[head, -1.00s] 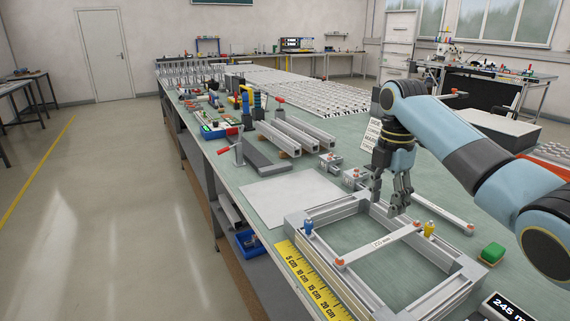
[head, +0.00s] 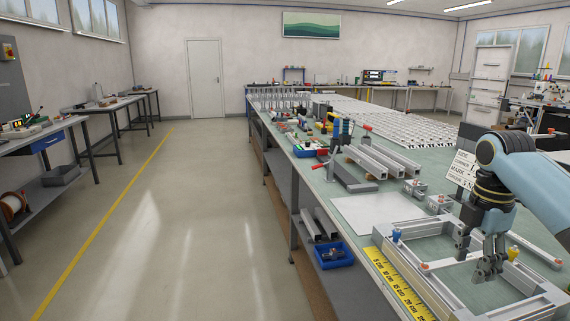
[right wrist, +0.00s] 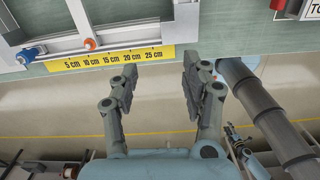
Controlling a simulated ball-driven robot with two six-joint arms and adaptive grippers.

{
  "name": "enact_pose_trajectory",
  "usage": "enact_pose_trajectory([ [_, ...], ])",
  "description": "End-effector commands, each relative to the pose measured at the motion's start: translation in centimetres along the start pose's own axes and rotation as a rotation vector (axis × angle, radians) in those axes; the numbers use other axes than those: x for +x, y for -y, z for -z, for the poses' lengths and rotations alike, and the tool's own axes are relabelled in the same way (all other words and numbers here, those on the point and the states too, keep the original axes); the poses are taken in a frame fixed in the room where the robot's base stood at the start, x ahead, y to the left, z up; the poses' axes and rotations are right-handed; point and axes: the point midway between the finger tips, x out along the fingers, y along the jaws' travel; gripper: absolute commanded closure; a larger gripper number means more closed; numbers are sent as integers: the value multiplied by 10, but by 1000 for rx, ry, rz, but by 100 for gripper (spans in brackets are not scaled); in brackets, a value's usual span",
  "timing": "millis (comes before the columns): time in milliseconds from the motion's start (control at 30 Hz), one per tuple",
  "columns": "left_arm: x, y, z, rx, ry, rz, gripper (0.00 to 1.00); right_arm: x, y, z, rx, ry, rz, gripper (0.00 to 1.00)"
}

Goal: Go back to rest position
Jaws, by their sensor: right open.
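My right gripper (head: 478,264) is in the right part of the head view. My left gripper is not in the head view. A small dark jointed part beside a blue link at the lower right of the wrist view looks like it (right wrist: 238,137), too small to read.
The green bench (head: 350,205) holds aluminium profiles (head: 385,160), a white sheet (head: 378,209) and a sign (head: 461,172). A blue bin (head: 334,255) sits below its left edge. Side tables (head: 35,135) stand at the far left. The floor between is clear.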

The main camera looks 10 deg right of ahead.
Motion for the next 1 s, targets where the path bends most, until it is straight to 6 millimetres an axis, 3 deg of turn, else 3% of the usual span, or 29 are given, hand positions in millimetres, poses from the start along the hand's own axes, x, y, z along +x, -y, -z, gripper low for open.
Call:
enact_pose_trajectory([
  [300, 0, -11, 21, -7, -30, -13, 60, 36, 42, 36, 232, 34, -50, 53],
  [567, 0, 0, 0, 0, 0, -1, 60, 60, 110, 84, 578, 21, -138, 53],
  [800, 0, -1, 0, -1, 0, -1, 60, 54, 180, 121, 963, -52, -223, 53],
  [1000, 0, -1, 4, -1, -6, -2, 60, 36, 221, 137, 1219, -118, -268, 53],
])
